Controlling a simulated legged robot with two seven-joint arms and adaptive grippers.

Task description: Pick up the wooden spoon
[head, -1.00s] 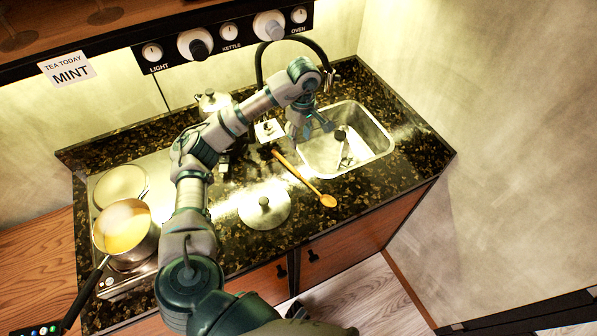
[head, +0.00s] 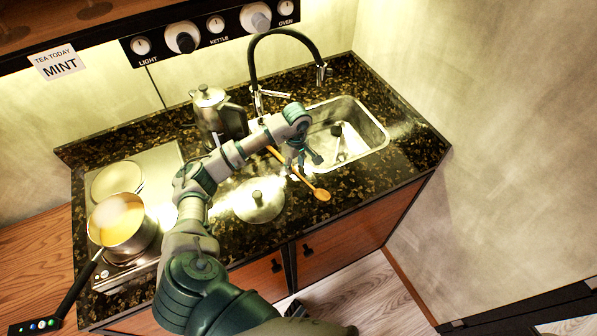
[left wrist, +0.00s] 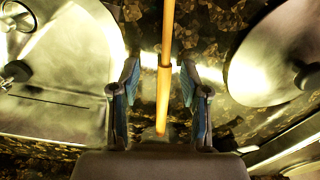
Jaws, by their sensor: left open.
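The wooden spoon (head: 322,195) lies on the dark speckled counter in front of the sink, its bowl toward the counter's front edge. Part of its handle is hidden by my left gripper (head: 304,158), which is over it. In the left wrist view the spoon's handle (left wrist: 164,85) runs lengthwise between the two fingers of my left gripper (left wrist: 160,75). The fingers are open, with a gap on each side of the handle. My right gripper is in neither view.
The sink (head: 379,140) is just right of the spoon, and a round lid (head: 245,209) lies to its left. A steel kettle (head: 209,112) stands behind. A pot (head: 140,240) of yellow liquid is on the hob at left. A black tap (head: 252,62) arches behind.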

